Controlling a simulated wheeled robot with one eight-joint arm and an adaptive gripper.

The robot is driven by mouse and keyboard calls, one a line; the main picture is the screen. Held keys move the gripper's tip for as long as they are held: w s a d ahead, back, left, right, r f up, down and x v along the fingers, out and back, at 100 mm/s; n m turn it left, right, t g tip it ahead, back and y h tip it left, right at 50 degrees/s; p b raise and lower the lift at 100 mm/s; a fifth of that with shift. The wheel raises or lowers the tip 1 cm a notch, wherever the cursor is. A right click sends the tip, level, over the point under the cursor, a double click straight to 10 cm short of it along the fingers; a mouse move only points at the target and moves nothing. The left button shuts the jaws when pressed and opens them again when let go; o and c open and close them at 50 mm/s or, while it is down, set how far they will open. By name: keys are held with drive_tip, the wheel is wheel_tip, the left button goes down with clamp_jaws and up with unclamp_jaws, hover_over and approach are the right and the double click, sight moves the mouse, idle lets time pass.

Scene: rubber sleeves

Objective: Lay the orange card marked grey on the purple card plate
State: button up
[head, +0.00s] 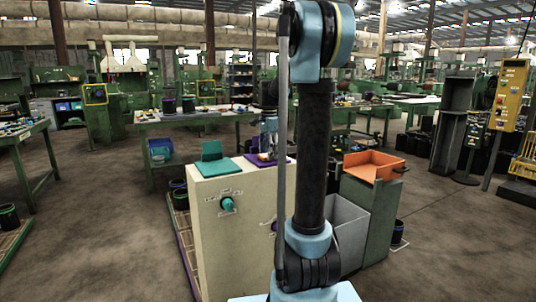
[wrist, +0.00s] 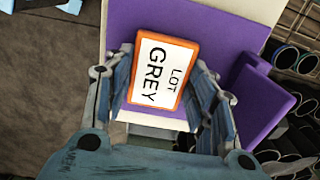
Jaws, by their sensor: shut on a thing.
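The orange card (wrist: 188,54) has a white face reading "LOT GREY" and lies between the two fingers of my gripper (wrist: 160,84) in the wrist view. My gripper is shut on its sides. The purple card plate (wrist: 126,20) shows beneath and beyond the card. I cannot tell whether the card touches the plate or is just above it. In the head view the purple plate (head: 289,159) is on top of the cream cabinet, partly hidden by my arm. My gripper is mostly hidden there.
A purple upright piece (wrist: 262,106) stands close to the right finger. In the head view, a teal plate (head: 219,167) with a raised back lies left of the purple one on the cream cabinet (head: 225,240). An orange tray (head: 372,164) stands to the right.

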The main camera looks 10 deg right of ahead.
drive_tip(key=o, duration=1.1)
drive_tip(key=shift+c, duration=0.2)
wheel_tip(320, 180, up, 12)
drive_tip(key=s+f+n+t, duration=0.1)
drive_tip(key=s+f+n, duration=0.35)
drive_tip(key=s, duration=0.45)
drive_tip(key=s+f+n, duration=0.3)
drive_tip(key=s+f, duration=0.3)
drive_tip(key=s, duration=0.4)
drive_tip(key=s+f+n+t, duration=0.1)
drive_tip(key=s+f+n, duration=0.6)
drive_tip(key=s+f, duration=0.9)
wheel_tip(320, 180, down, 2)
drive_tip(key=shift+f, duration=0.25)
drive_tip(key=shift+a, duration=0.1)
